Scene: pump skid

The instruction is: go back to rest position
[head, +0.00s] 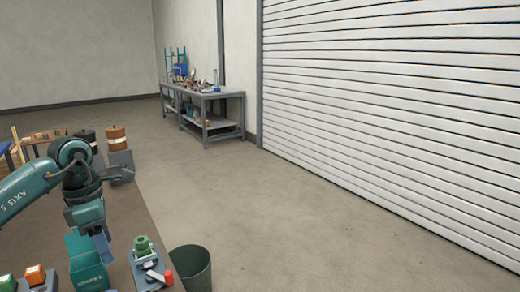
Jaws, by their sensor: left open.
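My left arm enters from the left in the head view and bends down over the brown work surface (150,225). My left gripper (104,250) points downward beside a teal block-shaped housing (87,268). It is open, and I see nothing held in it. The fingertips are small and partly hard to make out. My right gripper is not in view.
A small plate with a green fitting (143,246) and a red-ended part (168,277) is right of the gripper. A dark bin (192,268) stands beside it. Orange (35,275) and green buttons are lower left. A grey workbench (205,95) stands far back; the floor between is clear.

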